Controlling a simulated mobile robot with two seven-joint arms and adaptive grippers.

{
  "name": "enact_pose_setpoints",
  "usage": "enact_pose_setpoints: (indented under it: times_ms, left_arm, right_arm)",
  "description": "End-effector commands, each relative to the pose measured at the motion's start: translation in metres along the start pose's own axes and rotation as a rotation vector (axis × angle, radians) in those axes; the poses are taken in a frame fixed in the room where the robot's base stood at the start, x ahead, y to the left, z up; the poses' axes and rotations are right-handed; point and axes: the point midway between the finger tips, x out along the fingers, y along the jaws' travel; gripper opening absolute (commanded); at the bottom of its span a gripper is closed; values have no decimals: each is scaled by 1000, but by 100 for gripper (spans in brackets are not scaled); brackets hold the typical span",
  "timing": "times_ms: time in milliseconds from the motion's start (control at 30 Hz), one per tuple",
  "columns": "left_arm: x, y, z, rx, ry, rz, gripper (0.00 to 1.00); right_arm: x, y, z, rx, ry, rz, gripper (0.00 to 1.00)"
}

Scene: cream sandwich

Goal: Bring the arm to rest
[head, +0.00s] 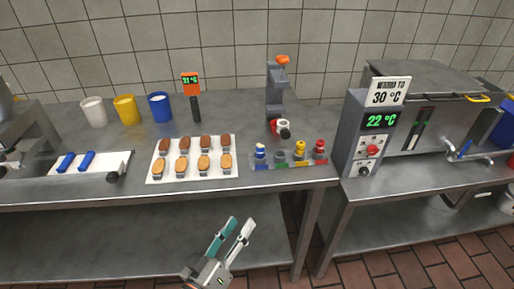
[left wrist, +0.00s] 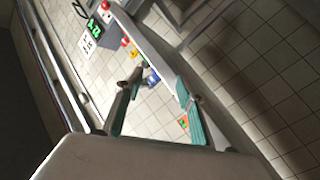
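My left gripper (head: 241,223) is in front of and below the table's front edge in the head view. Its two teal-lined fingers stand apart with nothing between them. The left wrist view also shows its fingers (left wrist: 160,85) spread and empty, with the counter, coloured items and tiled wall beyond, seen at a steep tilt. My right gripper shows in neither view.
The steel table (head: 225,190) holds a white board (head: 193,178) of several sandwich pieces, three cups (head: 125,109), and a rack (head: 290,162) of coloured nozzles. A machine (head: 375,135) reading 22 °C stands right. Open space surrounds the gripper.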

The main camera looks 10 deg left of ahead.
Motion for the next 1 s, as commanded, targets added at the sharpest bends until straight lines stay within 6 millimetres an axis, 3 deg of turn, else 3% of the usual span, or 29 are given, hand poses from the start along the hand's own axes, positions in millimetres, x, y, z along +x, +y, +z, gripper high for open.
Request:
enact_pose_setpoints:
  times_ms: [167,267,400,533,700,1000]
  left_arm:
    - [-7,-10,14,54,-45,-21,38]
    - [-26,-35,45,177,-152,-65,38]
    - [-68,-82,92,388,-345,-141,38]
    - [-105,-119,120,539,-493,-194,38]
    - [-131,-143,134,633,-588,-228,38]
    - [-133,-145,135,642,-596,-230,38]
  right_arm:
    - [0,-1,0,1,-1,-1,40]
    - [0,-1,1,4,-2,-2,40]
    - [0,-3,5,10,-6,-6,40]
    - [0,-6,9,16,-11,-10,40]
    - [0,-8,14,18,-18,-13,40]
    - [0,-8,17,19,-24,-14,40]
